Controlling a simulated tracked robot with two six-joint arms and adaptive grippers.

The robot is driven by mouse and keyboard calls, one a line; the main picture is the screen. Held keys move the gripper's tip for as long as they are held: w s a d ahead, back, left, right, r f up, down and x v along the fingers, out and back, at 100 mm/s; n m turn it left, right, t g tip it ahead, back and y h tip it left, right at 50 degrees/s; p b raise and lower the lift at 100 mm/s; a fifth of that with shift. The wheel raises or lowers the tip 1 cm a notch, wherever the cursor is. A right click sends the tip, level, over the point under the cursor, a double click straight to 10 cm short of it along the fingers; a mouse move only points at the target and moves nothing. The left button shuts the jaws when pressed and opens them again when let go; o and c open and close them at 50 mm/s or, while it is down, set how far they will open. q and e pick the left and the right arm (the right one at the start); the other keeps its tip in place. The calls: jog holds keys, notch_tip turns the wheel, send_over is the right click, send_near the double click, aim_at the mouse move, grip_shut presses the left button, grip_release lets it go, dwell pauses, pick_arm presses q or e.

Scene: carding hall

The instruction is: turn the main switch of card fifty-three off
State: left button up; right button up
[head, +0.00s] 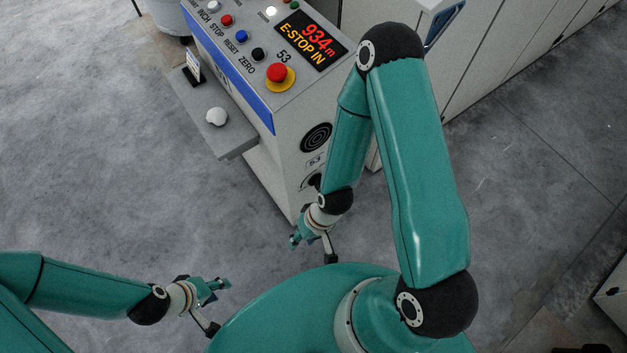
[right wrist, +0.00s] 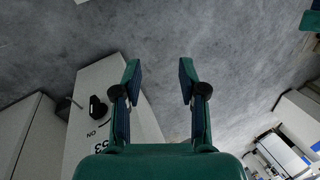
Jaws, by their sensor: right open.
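The console of card 53 (head: 262,150) stands at top centre in the head view, its number plate low on its end face. A black main switch (right wrist: 97,108) sits on that face in the right wrist view, with "ON" printed beside it. In the head view the switch (head: 313,181) is partly hidden by my right arm. My right gripper (right wrist: 160,70) is open and empty, with the switch off to the left of its fingers and not between them. In the head view the right gripper (head: 294,242) is below the console. My left gripper (head: 222,288) is at lower left, away from the console, its jaw gap unclear.
The console top has a display (head: 311,40) reading "934 m, E-STOP IN", a red emergency button (head: 277,72) and several coloured buttons.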

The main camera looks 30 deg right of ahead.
jog(key=shift+d, duration=0.1)
jog(key=o, duration=0.3)
jog(key=shift+f, duration=0.15)
jog(key=o, duration=0.8)
jog(key=shift+m+t, duration=0.7)
jog(key=shift+t, duration=0.2)
jog(key=f+b, duration=0.1)
jog(key=f, duration=0.1)
jog(key=w+d+f+b, duration=0.1)
jog(key=f+b, duration=0.1)
jog(key=w+f+b, duration=0.1)
jog(key=f+b, duration=0.1)
jog(key=shift+d, duration=0.15)
jog(key=m+t+h+b, duration=0.3)
jog(key=m+t+b, duration=1.2)
jog(key=b, duration=1.1)
send_near(318, 183)
jog(key=s+d+f+n, duration=0.1)
jog(key=s+d+f, duration=0.1)
jog(key=s+f, duration=0.25)
jog(key=shift+t, duration=0.3)
jog(key=w+b, duration=0.1)
jog(key=w, duration=0.4)
jog(key=w+a+b, duration=0.1)
jog(key=w, duration=0.4)
jog(key=w+b, duration=0.1)
jog(key=w, duration=0.4)
jog(key=shift+a+r, duration=0.3)
